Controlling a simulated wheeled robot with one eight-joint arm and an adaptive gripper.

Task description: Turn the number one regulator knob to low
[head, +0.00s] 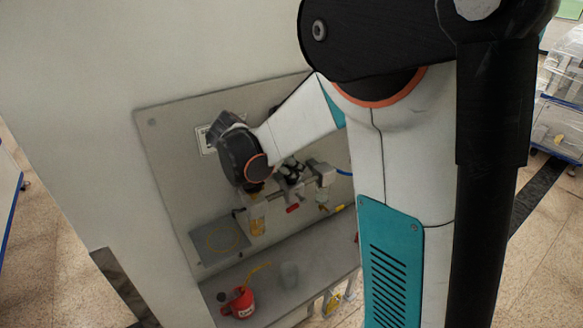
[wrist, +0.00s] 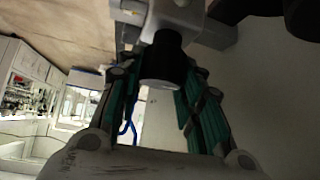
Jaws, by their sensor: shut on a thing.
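A black round regulator knob (wrist: 163,62) shows close up in the wrist view, below a pale grey regulator body (wrist: 175,18). My gripper (wrist: 158,82) has its green-padded fingers on both sides of the knob and is shut on it. In the head view the row of regulators (head: 318,178) is mounted on a grey wall panel, partly covered by my wrist. The fingertips cannot be made out there. I cannot read a number or a low mark on the knob.
A clear bowl with amber liquid (head: 257,222) hangs under the line. A red handle (head: 293,209) and a yellow handle (head: 340,207) are close by.

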